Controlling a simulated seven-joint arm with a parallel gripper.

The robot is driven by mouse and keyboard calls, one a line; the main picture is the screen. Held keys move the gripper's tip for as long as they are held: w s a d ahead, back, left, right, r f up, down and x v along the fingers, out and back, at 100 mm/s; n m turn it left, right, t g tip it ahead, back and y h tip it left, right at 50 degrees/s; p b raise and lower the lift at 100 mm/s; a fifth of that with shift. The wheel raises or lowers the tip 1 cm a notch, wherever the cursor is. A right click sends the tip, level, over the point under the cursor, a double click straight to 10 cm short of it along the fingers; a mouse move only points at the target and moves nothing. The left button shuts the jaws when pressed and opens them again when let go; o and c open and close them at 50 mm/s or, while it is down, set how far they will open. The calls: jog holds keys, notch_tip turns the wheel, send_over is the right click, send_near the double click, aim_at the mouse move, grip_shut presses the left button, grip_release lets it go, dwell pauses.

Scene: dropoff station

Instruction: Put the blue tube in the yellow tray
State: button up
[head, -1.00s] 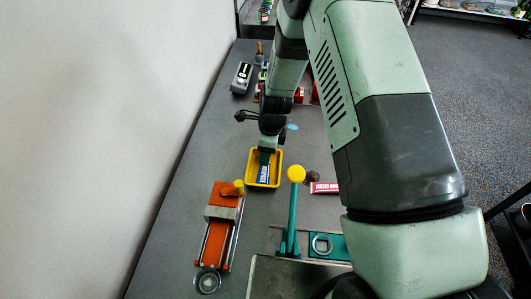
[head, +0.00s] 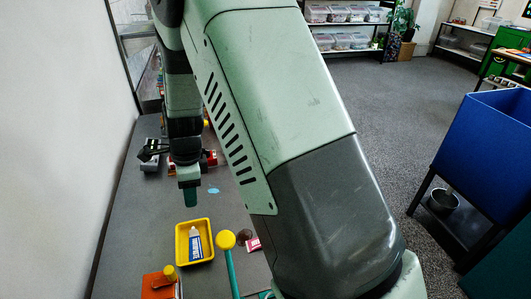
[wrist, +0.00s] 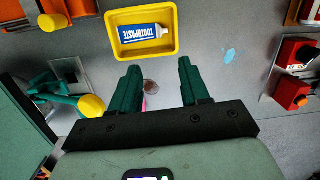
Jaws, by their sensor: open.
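The blue tube (head: 195,243), blue and white and marked as toothpaste, lies inside the yellow tray (head: 208,228). In the wrist view the tube (wrist: 145,33) lies flat within the walls of the yellow tray (wrist: 118,48). My gripper (wrist: 156,72) is open, its two green fingers apart with nothing between them. In the head view my gripper (head: 189,203) hangs above the table, beyond the tray and clear of it.
A yellow-knobbed green lever (head: 227,240) and an orange device (head: 157,286) stand near the tray. A grey box (head: 150,163) and red items (head: 210,158) stand farther back. A blue spot (head: 213,191) marks the table.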

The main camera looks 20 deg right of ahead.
jog(key=s+d+r+n+t, duration=0.1)
jog(key=s+d+r+n, duration=0.2)
jog(key=r, duration=0.4)
jog(key=s+d+r+n+t, duration=0.1)
jog(key=s+d+r+n, duration=0.2)
jog(key=r, duration=0.4)
jog(key=s+d+r+n+t, duration=0.1)
jog(key=s+d+r+n, duration=0.15)
jog(key=r, duration=0.45)
jog(key=s+d+r+n+t, duration=0.1)
jog(key=s+d+r+n, duration=0.2)
jog(key=s, duration=0.5)
jog(key=s+d+r+n+t+h, duration=0.1)
jog(key=s+d+r+n, duration=0.2)
jog(key=s+n, duration=0.3)
jog(key=shift+s+d+r, duration=0.25)
jog(key=shift+s+d, duration=0.4)
jog(key=shift+s, duration=0.45)
